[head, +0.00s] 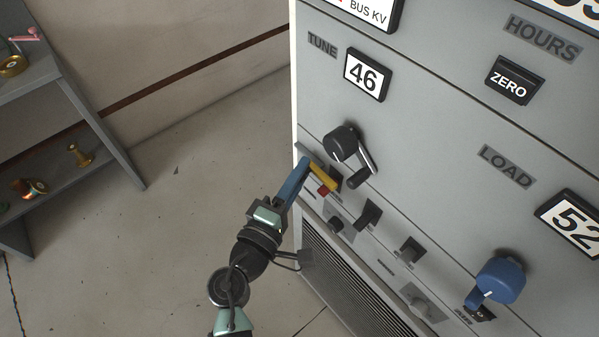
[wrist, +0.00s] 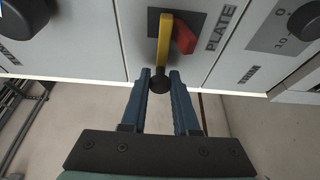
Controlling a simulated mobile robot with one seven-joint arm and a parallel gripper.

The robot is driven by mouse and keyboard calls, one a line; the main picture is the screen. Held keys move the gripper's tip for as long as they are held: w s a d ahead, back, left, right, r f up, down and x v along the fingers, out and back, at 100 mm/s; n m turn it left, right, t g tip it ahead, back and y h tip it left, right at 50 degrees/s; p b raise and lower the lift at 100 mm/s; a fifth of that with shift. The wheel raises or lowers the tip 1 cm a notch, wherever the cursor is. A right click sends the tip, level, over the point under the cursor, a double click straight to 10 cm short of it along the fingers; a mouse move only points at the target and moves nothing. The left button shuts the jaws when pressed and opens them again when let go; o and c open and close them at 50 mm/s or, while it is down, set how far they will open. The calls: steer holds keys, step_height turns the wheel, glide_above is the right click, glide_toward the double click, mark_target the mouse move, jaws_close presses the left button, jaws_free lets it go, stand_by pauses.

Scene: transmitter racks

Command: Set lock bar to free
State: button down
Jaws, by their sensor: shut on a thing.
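A yellow lever (head: 322,174) with a black ball end stands out from the grey panel at its left edge. It also shows in the wrist view (wrist: 164,40), next to the word PLATE. A red piece (wrist: 184,37) sits beside it, at its right in the wrist view; it also shows below the lever in the head view (head: 323,190). My gripper (wrist: 160,78) has its blue fingers on both sides of the black ball end and is shut on it. No label reading lock bar or free is legible, so I cannot tell which part bears that name.
A black crank knob (head: 341,143) juts out just above the lever. Black switches (head: 368,214) and a blue knob (head: 501,280) stand to the right. A grey shelf (head: 105,150) is at the far left. The floor (head: 190,220) between is clear.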

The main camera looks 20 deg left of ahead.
steer(key=w+a+b, duration=0.1)
steer(key=w+a, duration=0.1)
steer(key=a, duration=0.1)
steer(key=shift+w+a+f+b, duration=0.1)
steer(key=shift+a+b, duration=0.05)
steer(key=shift+b, duration=0.2)
steer(key=shift+a, duration=0.2)
steer(key=c, duration=0.7)
jaws_free()
steer(key=shift+w+a, duration=0.1)
steer(key=shift+w, duration=0.05)
steer(key=shift+s+a+b, duration=0.35)
steer(key=shift+s+a, duration=0.05)
steer(key=shift+s, duration=1.75)
steer(key=shift+s+a+b, duration=0.35)
steer(key=shift+s, duration=1.75)
steer(key=shift+s+a+b, duration=0.35)
steer(key=shift+s+a, duration=0.05)
steer(key=shift+s, duration=1.75)
